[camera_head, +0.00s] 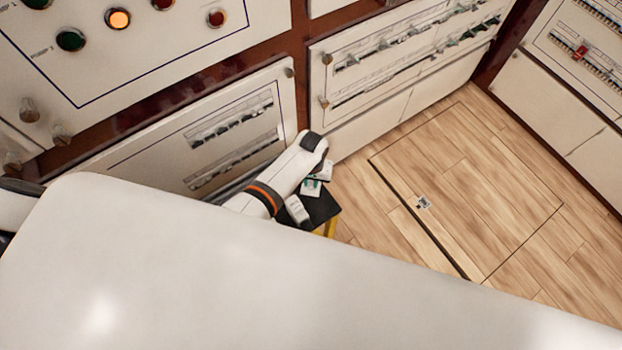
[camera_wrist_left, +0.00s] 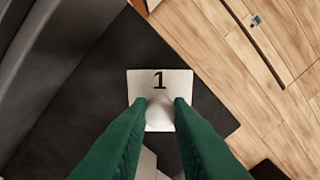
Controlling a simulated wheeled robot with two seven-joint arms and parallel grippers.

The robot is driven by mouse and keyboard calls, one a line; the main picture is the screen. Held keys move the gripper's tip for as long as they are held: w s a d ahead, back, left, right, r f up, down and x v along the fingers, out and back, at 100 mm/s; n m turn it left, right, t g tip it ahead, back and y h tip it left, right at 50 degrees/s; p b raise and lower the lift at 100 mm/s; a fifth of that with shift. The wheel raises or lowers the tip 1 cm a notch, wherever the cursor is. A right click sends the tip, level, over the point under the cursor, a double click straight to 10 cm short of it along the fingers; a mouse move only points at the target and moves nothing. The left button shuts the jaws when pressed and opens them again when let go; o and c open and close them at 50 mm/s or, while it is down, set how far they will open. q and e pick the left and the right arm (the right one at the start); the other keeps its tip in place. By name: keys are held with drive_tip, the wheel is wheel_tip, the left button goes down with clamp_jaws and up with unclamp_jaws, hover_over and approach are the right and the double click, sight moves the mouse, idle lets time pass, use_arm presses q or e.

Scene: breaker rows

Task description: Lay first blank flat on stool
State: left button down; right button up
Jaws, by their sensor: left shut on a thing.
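The first blank (camera_wrist_left: 141,84) is a pale square plate marked "1" in the left wrist view. My left gripper (camera_wrist_left: 160,102) has green fingers, shut on the small knob at its middle. The plate's face is turned to the wrist camera, over the black stool top (camera_wrist_left: 95,75). I cannot tell whether it touches the stool. In the head view the stool (camera_head: 322,207) has a black top and yellow legs, partly hidden by my left arm. My left gripper (camera_head: 312,186) is small and mostly covered there. My right gripper is not in view.
White objects show near the stool's edges in the wrist view, partly cut off. Breaker panels (camera_head: 235,130) stand close behind the stool, with another row panel (camera_head: 400,60) to the right. The wooden floor (camera_head: 470,190) to the right is clear, with a hatch outline and small marker.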

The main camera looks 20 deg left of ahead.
use_arm(q)
drive_tip(key=shift+f+b, duration=0.55)
drive_tip(key=shift+f, duration=0.1)
drive_tip(key=c, duration=1.2)
unclamp_jaws()
drive_tip(key=shift+c, duration=0.2)
wheel_tip(320, 180, up, 12)
drive_tip(key=p, duration=0.3)
drive_tip(key=shift+s, duration=0.1)
